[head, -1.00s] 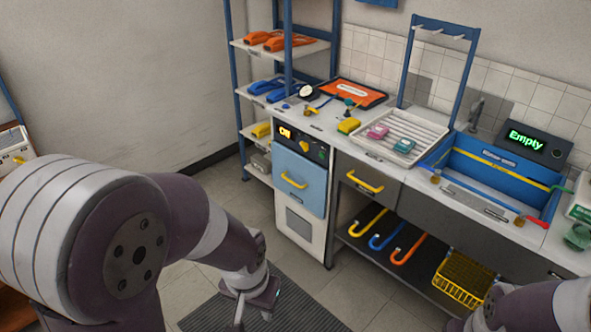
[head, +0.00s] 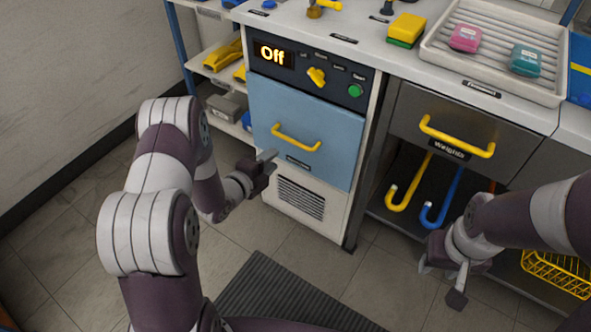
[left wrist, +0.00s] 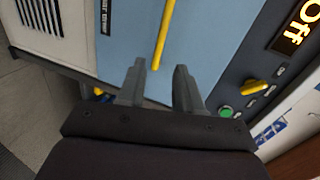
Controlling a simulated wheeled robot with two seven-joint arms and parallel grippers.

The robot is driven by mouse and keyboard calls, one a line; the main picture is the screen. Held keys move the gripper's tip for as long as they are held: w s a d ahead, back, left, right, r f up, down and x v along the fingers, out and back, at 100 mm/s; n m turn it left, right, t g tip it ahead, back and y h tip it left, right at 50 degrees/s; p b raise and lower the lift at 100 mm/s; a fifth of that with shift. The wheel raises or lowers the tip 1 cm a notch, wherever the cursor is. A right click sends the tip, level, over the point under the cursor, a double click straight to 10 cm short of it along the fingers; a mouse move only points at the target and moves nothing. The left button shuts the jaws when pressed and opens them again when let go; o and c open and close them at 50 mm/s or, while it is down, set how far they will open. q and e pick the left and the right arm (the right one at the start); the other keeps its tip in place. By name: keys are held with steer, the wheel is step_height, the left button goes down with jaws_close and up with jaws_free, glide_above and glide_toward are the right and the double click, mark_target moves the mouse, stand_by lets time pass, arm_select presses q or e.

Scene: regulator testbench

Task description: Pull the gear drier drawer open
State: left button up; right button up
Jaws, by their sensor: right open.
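The gear drier's light blue drawer (head: 305,130) has a yellow bar handle (head: 297,140) and looks closed. The display (head: 272,54) above it reads "Off". My left gripper (head: 268,157) is in front of the drawer, just lower left of the handle. In the left wrist view, its two fingers (left wrist: 158,85) are apart and empty, pointing at the blue front. The handle (left wrist: 164,35) lies ahead, with its near end roughly between the fingertips; contact is not clear. My right gripper (head: 441,282) is open and empty at the lower right, away from the drier.
A yellow knob (head: 316,76) and a green button (head: 355,91) sit on the panel above the drawer. A grey drawer (head: 460,125) with a yellow handle is to the right, with hooks below. A shelf rack (head: 179,45) stands left. A dark mat (head: 285,295) lies on the floor.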

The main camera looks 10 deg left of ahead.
mark_target(295, 144)
arm_select(q)
steer(key=shift+m+h, duration=0.3)
steer(key=shift+m, duration=0.1)
steer(key=b+x, duration=0.4)
steer(key=x, duration=0.8)
steer(key=shift+s+d+f, duration=0.1)
steer(key=shift+f, duration=0.05)
steer(key=shift+w+d, duration=0.15)
steer(key=shift+w, duration=0.15)
arm_select(e)
step_height(295, 144, down, 5)
steer(key=shift+s+d+f, duration=0.1)
arm_select(q)
steer(key=shift+c, duration=0.3)
jaws_close()
